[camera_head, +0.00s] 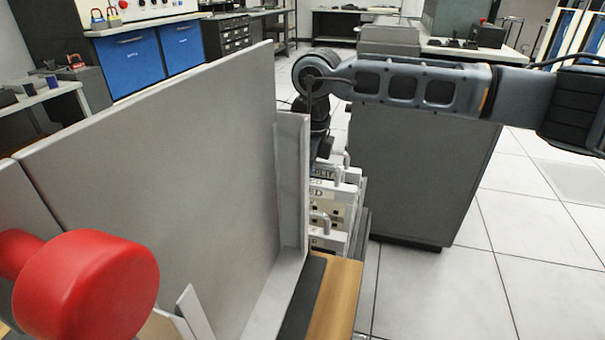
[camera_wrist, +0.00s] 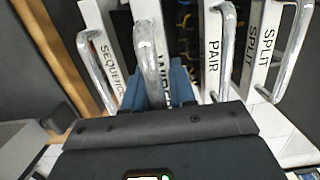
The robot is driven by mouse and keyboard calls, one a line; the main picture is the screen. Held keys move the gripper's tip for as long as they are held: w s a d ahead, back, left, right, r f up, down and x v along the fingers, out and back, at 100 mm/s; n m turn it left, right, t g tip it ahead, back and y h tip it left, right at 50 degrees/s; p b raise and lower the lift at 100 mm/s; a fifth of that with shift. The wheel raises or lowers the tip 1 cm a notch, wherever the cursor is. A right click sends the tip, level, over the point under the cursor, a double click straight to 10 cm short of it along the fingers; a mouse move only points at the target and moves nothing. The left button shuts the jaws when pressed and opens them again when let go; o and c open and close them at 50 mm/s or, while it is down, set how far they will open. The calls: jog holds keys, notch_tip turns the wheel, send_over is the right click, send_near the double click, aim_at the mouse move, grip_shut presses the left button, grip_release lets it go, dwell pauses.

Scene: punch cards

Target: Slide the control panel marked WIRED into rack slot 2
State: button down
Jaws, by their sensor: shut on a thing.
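The control panel marked WIRED (camera_wrist: 145,15) has a white front with a metal handle (camera_wrist: 152,60), seen in the wrist view. Its lettering is partly hidden by the handle and my gripper. My gripper (camera_wrist: 160,88) is shut on this handle, with blue-grey fingers on either side. The panel's front stands among the other fronts in the rack; how deep it sits cannot be told. Right of it is a dark gap with coloured wires (camera_wrist: 186,40). In the head view the rack's fronts (camera_head: 328,212) show only partly, and the fingers are hidden.
In the head view a large grey panel (camera_head: 170,170) blocks much of the rack.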

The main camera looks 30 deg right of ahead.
jog(key=shift+f+b, duration=0.75)
jog(key=shift+f, duration=0.55)
jog(key=shift+f+b, duration=0.85)
jog(key=shift+f, duration=0.35)
jog(key=c, duration=1.1)
grip_release()
jog(key=shift+c, duration=0.2)
jog(key=shift+o, duration=1.4)
jog(key=shift+s+f, duration=0.1)
jog(key=shift+f, duration=0.05)
jog(key=shift+s+d+r+p, duration=0.1)
jog(key=shift+r+p, duration=0.05)
jog(key=shift+r, duration=1.15)
jog(key=shift+s+d+r+p, duration=0.1)
jog(key=shift+d+r, duration=0.05)
jog(key=shift+r, duration=1.2)
jog(key=shift+s+d+r+p, duration=0.1)
jog(key=shift+r+p, duration=0.05)
jog(key=shift+r, duration=1.15)
